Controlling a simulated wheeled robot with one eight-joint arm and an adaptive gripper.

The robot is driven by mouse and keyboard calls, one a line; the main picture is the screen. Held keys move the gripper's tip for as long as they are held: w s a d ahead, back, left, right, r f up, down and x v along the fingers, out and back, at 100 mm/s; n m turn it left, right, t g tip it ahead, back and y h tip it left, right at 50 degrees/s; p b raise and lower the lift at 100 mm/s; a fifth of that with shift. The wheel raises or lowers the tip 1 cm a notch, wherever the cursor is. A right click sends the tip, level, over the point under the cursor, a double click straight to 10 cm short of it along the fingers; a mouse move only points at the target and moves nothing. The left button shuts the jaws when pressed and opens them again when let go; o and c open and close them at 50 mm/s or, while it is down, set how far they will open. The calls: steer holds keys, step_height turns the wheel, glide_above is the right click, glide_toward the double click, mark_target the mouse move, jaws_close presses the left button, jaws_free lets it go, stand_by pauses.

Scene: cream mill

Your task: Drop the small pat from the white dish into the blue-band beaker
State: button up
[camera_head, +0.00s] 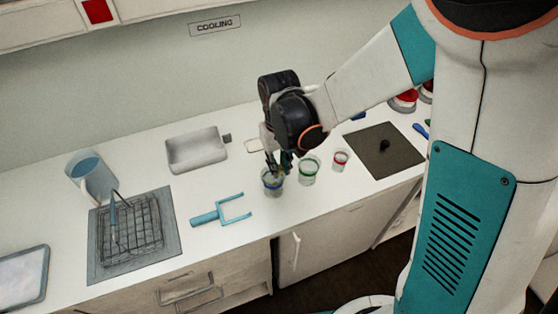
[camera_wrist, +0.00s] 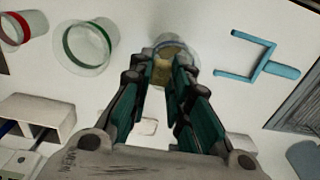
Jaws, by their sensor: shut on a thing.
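My gripper (camera_head: 278,163) points down over the blue-band beaker (camera_head: 271,187), with its fingertips at or just above the rim. In the wrist view my gripper (camera_wrist: 168,68) is shut on a small yellowish pat (camera_wrist: 162,72). The pat shows between the fingertips, in front of the mouth of the blue-band beaker (camera_wrist: 178,42). I cannot tell how far above the beaker's floor it is. The white dish (camera_head: 252,146) is small and flat, partly hidden behind my gripper. It also shows partly in the wrist view (camera_wrist: 148,126).
A green-band beaker (camera_head: 309,173) and a red-band beaker (camera_head: 341,160) stand close to the right. A blue two-pronged fork (camera_head: 222,210) lies to the left. A grey tray (camera_head: 196,165) is behind, a wire rack (camera_head: 132,238) far left, and a dark mat (camera_head: 368,163) at right.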

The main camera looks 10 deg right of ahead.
steer(key=shift+f+b, duration=0.3)
steer(key=shift+f, duration=0.5)
steer(key=o, duration=0.8)
steer(key=shift+c, duration=0.2)
steer(key=shift+r, duration=0.1)
step_height(320, 180, up, 7)
steer(key=shift+r, duration=0.2)
steer(key=shift+d, duration=0.1)
